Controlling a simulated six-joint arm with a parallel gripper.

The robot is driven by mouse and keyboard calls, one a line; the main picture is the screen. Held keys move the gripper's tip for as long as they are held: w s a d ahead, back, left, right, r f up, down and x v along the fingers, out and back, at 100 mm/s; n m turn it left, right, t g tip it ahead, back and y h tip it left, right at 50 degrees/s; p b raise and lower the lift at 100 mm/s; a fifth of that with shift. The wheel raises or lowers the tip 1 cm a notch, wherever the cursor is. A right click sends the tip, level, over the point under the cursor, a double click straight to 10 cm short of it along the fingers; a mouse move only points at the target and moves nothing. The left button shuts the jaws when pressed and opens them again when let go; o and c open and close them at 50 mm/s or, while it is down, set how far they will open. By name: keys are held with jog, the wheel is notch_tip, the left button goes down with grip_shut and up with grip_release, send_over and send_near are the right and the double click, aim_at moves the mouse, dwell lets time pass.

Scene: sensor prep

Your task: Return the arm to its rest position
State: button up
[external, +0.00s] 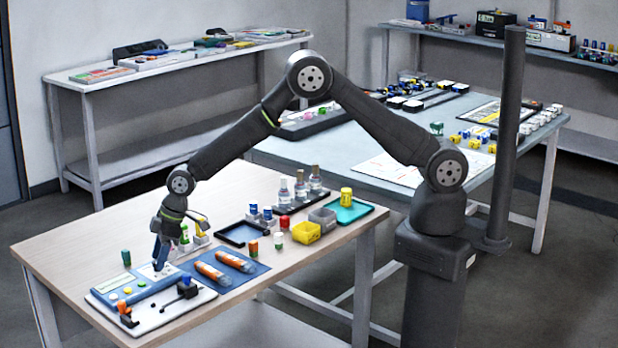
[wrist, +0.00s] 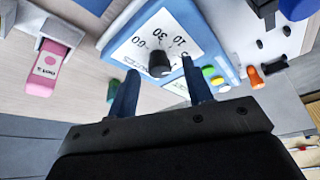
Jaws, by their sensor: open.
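My arm reaches from its base at the right over the wooden table (external: 70,240). My gripper (external: 160,264) points down at the table's left part, just above a blue device with a white dial panel. In the wrist view my gripper (wrist: 159,68) is open. Its two dark blue fingers stand apart, one on each side of a black knob (wrist: 159,64). The knob sits on the white dial panel (wrist: 132,40), marked 60, 30 and 10. I cannot tell whether the fingers touch the device. Nothing is held.
A blue mat (external: 232,280) with orange tubes lies right of the device. A white board (external: 160,318) with black clamps lies in front. Bottles (external: 300,187) and yellow bin (external: 306,231) stand farther right.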

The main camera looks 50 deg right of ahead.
jog(key=shift+s+a+m+t+h, duration=0.15)
jog(key=shift+m+t, duration=0.15)
jog(key=shift+m, duration=0.55)
jog(key=shift+d+m+t+h, duration=0.15)
jog(key=shift+m+t, duration=0.15)
jog(key=shift+m, duration=0.55)
jog(key=shift+r, duration=0.3)
jog(key=v, duration=0.6)
jog(key=shift+r, duration=0.3)
jog(key=shift+s, duration=0.2)
